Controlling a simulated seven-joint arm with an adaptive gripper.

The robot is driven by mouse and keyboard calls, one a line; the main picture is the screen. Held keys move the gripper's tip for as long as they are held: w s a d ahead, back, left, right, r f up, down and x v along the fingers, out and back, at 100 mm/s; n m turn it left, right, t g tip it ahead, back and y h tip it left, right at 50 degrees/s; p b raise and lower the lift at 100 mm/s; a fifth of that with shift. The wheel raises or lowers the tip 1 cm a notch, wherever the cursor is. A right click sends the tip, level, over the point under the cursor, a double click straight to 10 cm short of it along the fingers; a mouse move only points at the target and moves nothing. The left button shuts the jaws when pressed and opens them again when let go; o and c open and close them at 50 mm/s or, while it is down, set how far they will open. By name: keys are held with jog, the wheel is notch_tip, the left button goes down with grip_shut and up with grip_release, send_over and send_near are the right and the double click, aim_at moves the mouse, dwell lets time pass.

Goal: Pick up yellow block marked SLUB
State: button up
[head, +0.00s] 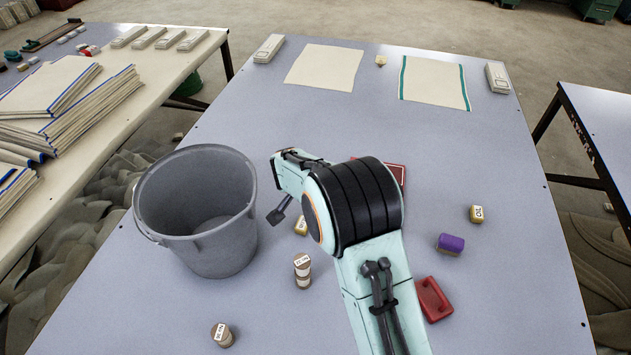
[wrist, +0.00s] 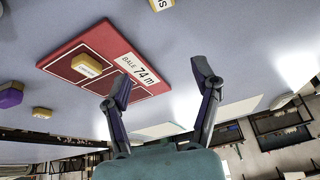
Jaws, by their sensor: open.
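Several yellow blocks are in view, but I cannot read SLUB on any. In the wrist view, one yellow block (wrist: 87,66) with a small unreadable label lies on a red board (wrist: 75,48) marked BALE 74 m. Another labelled block (wrist: 160,4) is cut off at the top edge. A third yellow block (wrist: 42,112) is at the left. In the head view, a labelled yellow block (head: 477,213) lies right of my arm and another (head: 300,226) is beside it, partly hidden. My gripper (wrist: 163,82) is open and empty, above the table, apart from the blocks.
A grey bucket (head: 196,212) stands left of my arm. A purple-topped block (head: 450,243), a red handled item (head: 434,299) and labelled wooden cylinders (head: 302,270) stand on the table (head: 520,290). Two cloths (head: 325,68) lie at the back. The right side has free room.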

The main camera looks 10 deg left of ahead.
jog(key=n, duration=0.1)
send_over(303, 223)
jog(key=s, duration=0.3)
jog(key=shift+g, duration=0.4)
jog(key=f, duration=0.4)
jog(key=shift+w+a+f, duration=0.1)
jog(key=shift+w+f, duration=0.1)
jog(key=shift+f, duration=0.1)
jog(key=x, duration=0.6)
jog(key=shift+w+f, duration=0.1)
jog(key=shift+f, duration=0.05)
jog(key=c, duration=1)
